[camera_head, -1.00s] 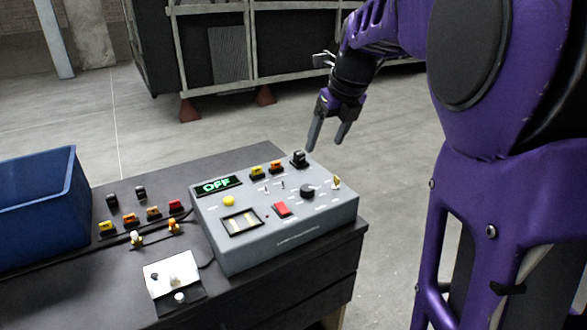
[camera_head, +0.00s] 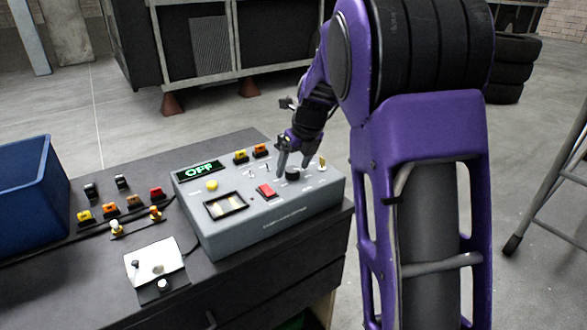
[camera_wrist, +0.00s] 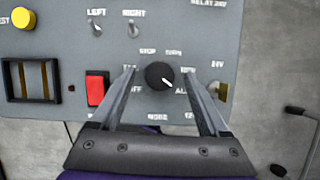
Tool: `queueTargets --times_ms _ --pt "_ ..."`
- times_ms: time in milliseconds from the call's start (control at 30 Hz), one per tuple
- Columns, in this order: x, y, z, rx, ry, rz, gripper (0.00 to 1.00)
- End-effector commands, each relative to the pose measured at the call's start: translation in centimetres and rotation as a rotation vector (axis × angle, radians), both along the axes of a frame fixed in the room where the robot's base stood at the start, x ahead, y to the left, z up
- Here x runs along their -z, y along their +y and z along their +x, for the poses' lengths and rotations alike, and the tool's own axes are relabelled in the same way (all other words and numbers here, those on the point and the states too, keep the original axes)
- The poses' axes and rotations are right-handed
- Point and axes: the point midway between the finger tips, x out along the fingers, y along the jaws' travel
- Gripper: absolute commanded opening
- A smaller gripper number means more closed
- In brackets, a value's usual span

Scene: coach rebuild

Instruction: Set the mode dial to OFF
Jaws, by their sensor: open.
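The mode dial (camera_wrist: 158,75) is a round black knob in the wrist view. Its white mark points to the lower right, towards the label that looks like ALL; the OFF label (camera_wrist: 136,90) is at its lower left. My gripper (camera_wrist: 159,71) is open, with one finger on each side of the dial and a gap to the knob. In the head view, my gripper (camera_head: 294,167) is low over the grey control box (camera_head: 270,225), at the dial (camera_head: 292,177). Contact with the panel cannot be told. The green display (camera_head: 199,170) reads OFF.
A red rocker switch (camera_wrist: 96,90) sits just left of my left finger, and a brass key-like switch (camera_wrist: 222,91) right of my right finger. Toggles lie above the dial. A blue bin (camera_head: 30,200) and a white switch plate (camera_head: 155,262) stand left on the dark bench.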

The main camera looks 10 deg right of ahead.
Motion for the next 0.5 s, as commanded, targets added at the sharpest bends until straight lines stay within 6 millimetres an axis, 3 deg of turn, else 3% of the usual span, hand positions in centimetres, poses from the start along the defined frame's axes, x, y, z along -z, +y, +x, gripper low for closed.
queueTargets --times_ms 333,500 --pt "0.39 0.05 0.17 0.000 0.000 0.000 0.78" --pt "0.38 0.06 0.16 0.000 0.000 0.000 0.48"
